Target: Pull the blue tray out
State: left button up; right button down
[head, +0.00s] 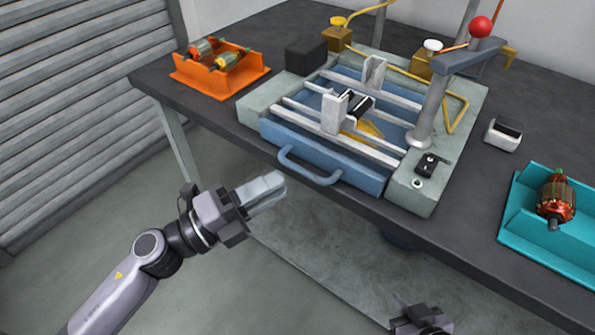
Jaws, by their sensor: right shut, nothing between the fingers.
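The blue tray (325,160) sits in the grey winding fixture on the table. Its front face and curved blue handle (308,172) face the table's front edge, and the handle sticks out over that edge. My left gripper (284,182) is in front of the table, below and left of the handle and apart from it. Its two pale fingers lie close together; I cannot tell whether they are fully shut. My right gripper (423,318) is at the bottom edge, low in front of the table and partly cut off; it is shut and empty.
White rails and a bracket lie over the tray. A post with a red-knobbed lever (480,27) stands at the fixture's right. An orange holder (215,82) is at left, a teal holder with an armature (555,200) at right.

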aim_at(298, 172)
pick_arm(q)
jog(key=x, duration=0.4)
jog(key=shift+a, duration=0.1)
jog(key=shift+w+d, duration=0.2)
jog(key=shift+d, duration=0.15)
grip_shut()
pick_arm(e)
jog(key=shift+s+d+r, duration=0.1)
jog(key=shift+d, duration=0.1)
pick_arm(q)
jog(key=shift+p, duration=0.3)
